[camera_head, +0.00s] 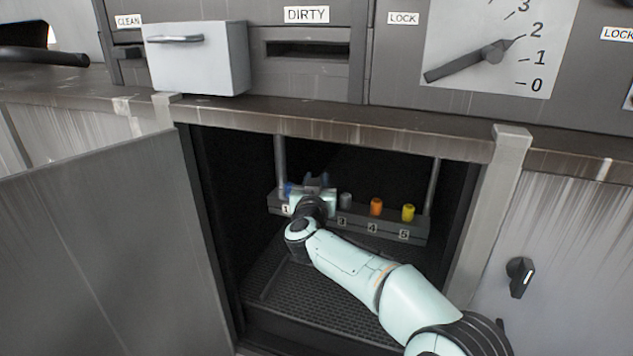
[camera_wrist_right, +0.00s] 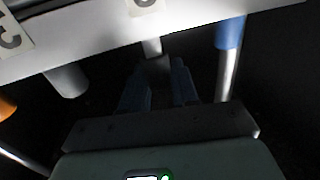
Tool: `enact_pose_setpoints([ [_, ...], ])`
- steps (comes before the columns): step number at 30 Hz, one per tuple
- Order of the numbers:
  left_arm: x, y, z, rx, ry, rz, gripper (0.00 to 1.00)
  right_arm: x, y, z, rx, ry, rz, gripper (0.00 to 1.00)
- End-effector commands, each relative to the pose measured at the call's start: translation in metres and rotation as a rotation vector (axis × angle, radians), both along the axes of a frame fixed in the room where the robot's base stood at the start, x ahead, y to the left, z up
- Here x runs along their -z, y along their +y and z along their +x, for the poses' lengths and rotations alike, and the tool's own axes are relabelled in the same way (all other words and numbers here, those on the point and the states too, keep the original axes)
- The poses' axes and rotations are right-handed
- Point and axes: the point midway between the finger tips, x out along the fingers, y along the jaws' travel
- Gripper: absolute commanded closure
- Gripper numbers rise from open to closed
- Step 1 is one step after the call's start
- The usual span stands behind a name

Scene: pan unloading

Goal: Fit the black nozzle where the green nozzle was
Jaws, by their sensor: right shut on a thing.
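My right gripper (camera_head: 318,181) reaches into the open cabinet at slot 2 of the numbered rack (camera_head: 333,221). In the right wrist view its fingers (camera_wrist_right: 158,88) are shut on a small dark piece, which looks like the black nozzle (camera_wrist_right: 157,68). A pale stub (camera_wrist_right: 152,47) at the slot lies in line with that piece; I cannot tell whether they touch. No green nozzle shows. My left gripper is not in view.
Blue (camera_head: 288,188), grey (camera_head: 346,200), orange (camera_head: 376,206) and yellow (camera_head: 408,213) nozzles stand along the rack. The cabinet door (camera_head: 95,255) is swung open at left. A white drawer (camera_head: 197,62) sticks out above. The grated cabinet floor is clear.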

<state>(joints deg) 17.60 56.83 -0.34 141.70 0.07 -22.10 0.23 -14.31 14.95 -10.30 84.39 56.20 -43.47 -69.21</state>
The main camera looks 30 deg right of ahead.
Motion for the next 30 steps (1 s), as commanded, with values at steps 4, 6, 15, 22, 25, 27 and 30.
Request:
enact_pose_setpoints([
  [4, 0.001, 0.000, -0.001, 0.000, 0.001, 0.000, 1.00, 0.003, 0.000, 0.000, 0.000, 0.001, -0.001, 1.00],
  [6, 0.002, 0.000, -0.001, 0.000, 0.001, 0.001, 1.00, 0.004, 0.000, 0.000, 0.000, 0.001, -0.001, 1.00],
  [15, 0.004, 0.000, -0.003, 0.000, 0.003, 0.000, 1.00, 0.008, 0.000, 0.000, 0.000, 0.000, 0.000, 1.00],
  [22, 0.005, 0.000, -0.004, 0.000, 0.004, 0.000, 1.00, 0.011, 0.000, 0.000, 0.000, 0.001, 0.001, 1.00],
  [25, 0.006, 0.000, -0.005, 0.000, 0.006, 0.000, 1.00, 0.013, 0.000, 0.000, 0.000, 0.001, 0.001, 1.00],
  [27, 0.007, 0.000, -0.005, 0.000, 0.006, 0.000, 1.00, 0.014, 0.000, 0.000, 0.000, 0.001, 0.001, 1.00],
  [30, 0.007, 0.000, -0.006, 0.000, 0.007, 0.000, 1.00, 0.015, 0.000, 0.000, 0.000, 0.001, 0.001, 1.00],
])
